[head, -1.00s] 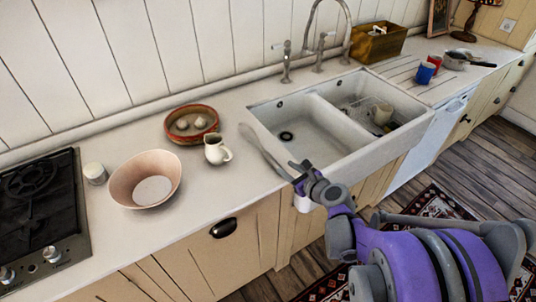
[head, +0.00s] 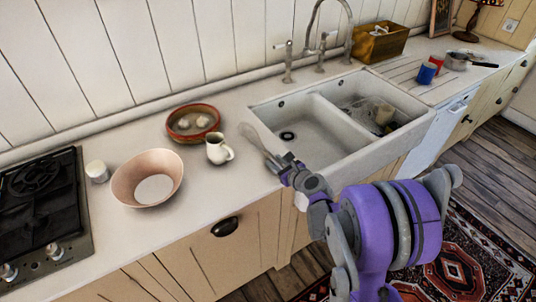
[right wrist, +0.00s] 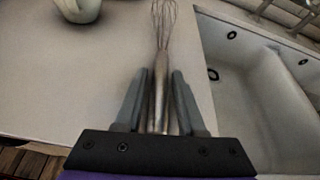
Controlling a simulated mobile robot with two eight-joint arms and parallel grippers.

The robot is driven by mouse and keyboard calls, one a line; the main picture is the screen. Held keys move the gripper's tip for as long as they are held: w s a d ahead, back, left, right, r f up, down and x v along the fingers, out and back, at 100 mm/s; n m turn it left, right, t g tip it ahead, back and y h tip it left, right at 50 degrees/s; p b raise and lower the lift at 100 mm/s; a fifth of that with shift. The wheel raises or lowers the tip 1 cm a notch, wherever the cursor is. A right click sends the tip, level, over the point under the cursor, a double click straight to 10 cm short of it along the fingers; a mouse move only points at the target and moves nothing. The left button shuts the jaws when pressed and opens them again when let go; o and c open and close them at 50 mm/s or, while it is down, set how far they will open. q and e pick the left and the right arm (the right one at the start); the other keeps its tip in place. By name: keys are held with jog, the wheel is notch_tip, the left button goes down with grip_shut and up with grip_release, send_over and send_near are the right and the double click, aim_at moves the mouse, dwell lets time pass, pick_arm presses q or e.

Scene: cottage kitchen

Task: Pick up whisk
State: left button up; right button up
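The whisk (head: 255,138) lies on the white counter, just left of the sink, its wires pointing to the back. In the right wrist view the whisk (right wrist: 161,60) runs straight up the picture, its metal handle between my fingers. My right gripper (head: 276,160) is over the handle end near the counter's front edge. In the right wrist view my right gripper (right wrist: 160,75) is open, one finger on each side of the handle, with a narrow gap showing at both sides. My left gripper is not in view.
A white pitcher (head: 218,151) stands close to the left of the whisk. A red-rimmed bowl (head: 179,134), a pinkish bowl (head: 124,179) and a hob (head: 40,230) are further left. The double sink (head: 330,150) is on the right.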

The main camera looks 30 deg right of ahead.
grip_shut()
